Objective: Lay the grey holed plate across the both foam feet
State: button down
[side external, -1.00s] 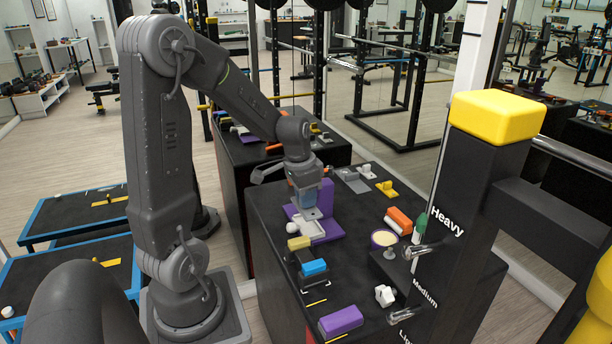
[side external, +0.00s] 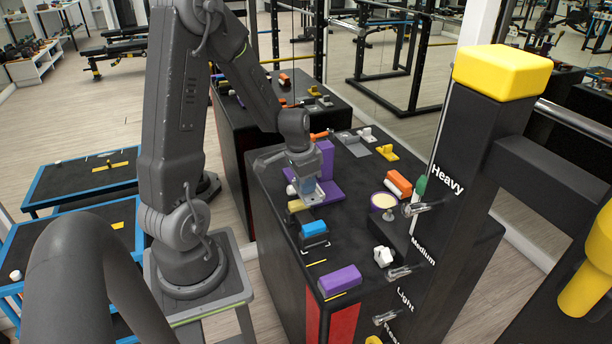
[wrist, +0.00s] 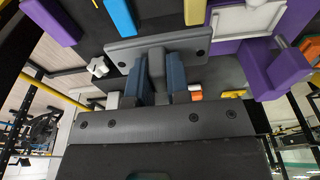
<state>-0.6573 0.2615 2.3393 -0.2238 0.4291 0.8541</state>
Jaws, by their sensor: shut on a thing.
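The grey holed plate (wrist: 125,55) lies crosswise at my fingertips in the wrist view, with a dark hole near each end. My gripper (wrist: 160,72) is shut on its middle. In the side view my gripper (side external: 308,196) is low over the yellow block (side external: 294,206), which it partly hides. A blue block (side external: 314,228) sits just in front, and a long purple block (side external: 340,280) lies near the table's front edge. These blocks look like foam, but I cannot tell which are the two feet. The blue block (wrist: 121,16) also shows beyond the plate in the wrist view.
A purple stand (side external: 328,168) rises just behind my gripper. A round cup (side external: 383,202), orange-and-white block (side external: 398,184) and white knob piece (side external: 383,256) stand to the right, near the black weight post (side external: 480,150). Bare black tabletop lies between the blue block and knob.

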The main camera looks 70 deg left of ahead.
aim_at(298, 193)
jog(key=shift+f, duration=2.8)
jog(key=shift+f, duration=0.65)
jog(key=c, duration=1)
grip_release()
jog(key=r, duration=0.4)
jog(key=s+r, duration=0.1)
jog(key=r, duration=0.4)
jog(key=s+r, duration=0.1)
jog(key=r, duration=0.3)
jog(key=shift+r, duration=0.35)
